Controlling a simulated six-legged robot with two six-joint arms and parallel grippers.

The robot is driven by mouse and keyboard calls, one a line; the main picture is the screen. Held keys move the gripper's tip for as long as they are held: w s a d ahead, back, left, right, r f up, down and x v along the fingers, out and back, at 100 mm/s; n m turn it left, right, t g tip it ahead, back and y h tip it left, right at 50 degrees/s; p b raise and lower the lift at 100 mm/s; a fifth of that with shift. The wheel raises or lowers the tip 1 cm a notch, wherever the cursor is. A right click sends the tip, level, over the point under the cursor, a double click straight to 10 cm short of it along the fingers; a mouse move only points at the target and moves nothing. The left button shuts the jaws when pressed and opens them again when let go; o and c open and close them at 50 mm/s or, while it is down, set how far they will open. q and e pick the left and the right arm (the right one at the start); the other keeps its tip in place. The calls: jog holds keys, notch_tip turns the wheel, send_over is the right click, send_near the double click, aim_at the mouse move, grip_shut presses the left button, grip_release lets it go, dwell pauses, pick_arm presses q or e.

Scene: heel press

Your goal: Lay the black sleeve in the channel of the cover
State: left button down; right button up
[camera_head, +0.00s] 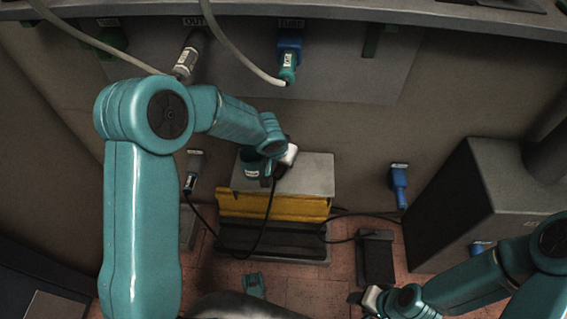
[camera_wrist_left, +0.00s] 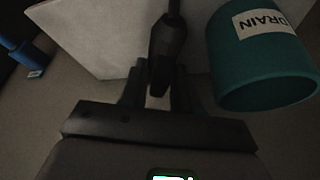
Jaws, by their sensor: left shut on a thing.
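My left gripper (camera_head: 280,168) is above the grey top plate (camera_head: 312,178) of a yellow box (camera_head: 270,206). It is shut on a dark piece, which seems to be the black sleeve (camera_wrist_left: 167,45), on a black cable. In the left wrist view the sleeve stands out between the finger tips (camera_wrist_left: 158,78), in front of the pale plate (camera_wrist_left: 100,35). The plate may be the cover; I cannot make out a channel. My right gripper (camera_head: 372,298) is low at the right, far from the box; its jaws are too small to read.
A teal cup labelled DRAIN (camera_wrist_left: 262,75) is close to the left gripper; it also shows in the head view (camera_head: 250,164). The cable (camera_head: 262,228) loops down in front of the box. A black pedal-like block (camera_head: 376,260) and a dark grey housing (camera_head: 480,200) stand right.

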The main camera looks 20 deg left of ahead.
pick_arm(q)
jog(key=shift+w+f, duration=0.2)
jog(key=shift+f, duration=0.5)
jog(key=shift+f, duration=0.25)
jog(key=c, duration=1.1)
grip_release()
jog(key=shift+r, duration=0.1)
